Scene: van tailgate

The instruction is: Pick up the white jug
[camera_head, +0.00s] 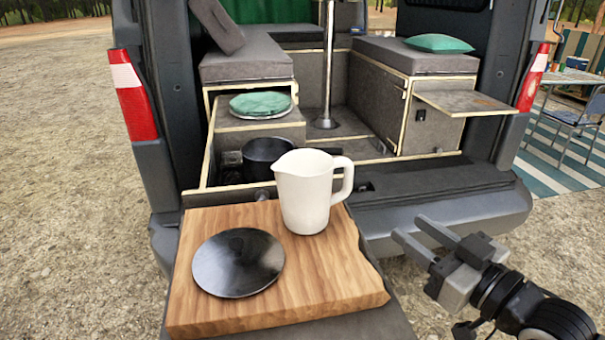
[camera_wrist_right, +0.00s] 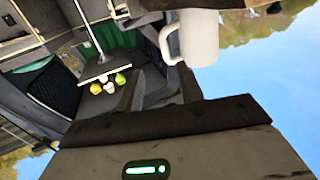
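The white jug (camera_head: 306,190) stands upright on the wooden board (camera_head: 330,275), with its handle to the right and its spout to the left. In the right wrist view the jug (camera_wrist_right: 199,38) shows near the top, beyond the fingers and cut off by the frame edge. My right gripper (camera_head: 416,231) is open and empty, to the right of the board and clear of the jug. Its two fingers point toward the jug's side and are apart. My left gripper is not in view.
A dark round lid (camera_head: 238,263) lies on the board, in front and left of the jug. A black pot (camera_head: 266,158) stands behind the jug. The van bumper (camera_head: 455,213) lies behind my right gripper. A small fold-out shelf (camera_head: 465,103) juts out at the right.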

